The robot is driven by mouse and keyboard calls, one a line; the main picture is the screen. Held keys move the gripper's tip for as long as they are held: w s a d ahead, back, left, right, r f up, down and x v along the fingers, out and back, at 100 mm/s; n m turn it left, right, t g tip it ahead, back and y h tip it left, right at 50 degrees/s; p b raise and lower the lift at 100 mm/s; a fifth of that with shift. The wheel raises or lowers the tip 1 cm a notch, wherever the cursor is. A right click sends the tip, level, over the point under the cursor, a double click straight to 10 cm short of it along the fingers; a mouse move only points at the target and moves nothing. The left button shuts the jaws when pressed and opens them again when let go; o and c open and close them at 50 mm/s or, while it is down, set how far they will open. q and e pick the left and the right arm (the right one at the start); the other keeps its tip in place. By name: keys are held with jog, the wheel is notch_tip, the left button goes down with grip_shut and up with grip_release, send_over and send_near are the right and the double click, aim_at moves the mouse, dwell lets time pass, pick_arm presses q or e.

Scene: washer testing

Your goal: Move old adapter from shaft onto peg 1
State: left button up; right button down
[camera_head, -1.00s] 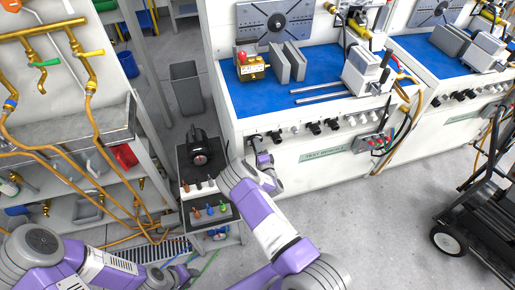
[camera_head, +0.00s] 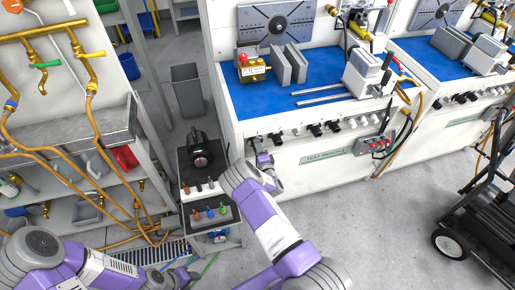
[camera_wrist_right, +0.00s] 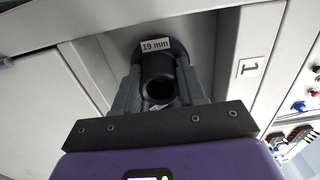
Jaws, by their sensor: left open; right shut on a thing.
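In the right wrist view my right gripper (camera_wrist_right: 160,85) is shut on the old adapter (camera_wrist_right: 158,77), a black hollow cylinder with its open end facing the camera. A white "19 mm" label sits at its far end. The adapter is in front of a recessed grey panel marked "1". Peg 1 itself is hidden; I cannot tell whether the adapter is around it. In the head view my right gripper (camera_head: 262,148) is at the left front of the nearer test bench, and the adapter is too small to make out. My left gripper (camera_head: 182,277) is open, low at the bottom left.
A black motor-like unit (camera_head: 200,152) stands on a small cart (camera_head: 218,233) with several coloured small parts. The test bench (camera_head: 330,155) has a row of knobs along its front. A black wheeled trolley (camera_head: 480,220) stands at right. Grey floor is clear between bench and trolley.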

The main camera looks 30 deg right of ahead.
jog(key=shift+w+d, duration=0.1)
jog(key=shift+w, duration=0.1)
jog(key=c, duration=0.6)
grip_release()
jog(key=shift+o, duration=0.2)
jog(key=shift+s, duration=0.1)
jog(key=p+v, duration=0.4)
jog(key=v, duration=0.4)
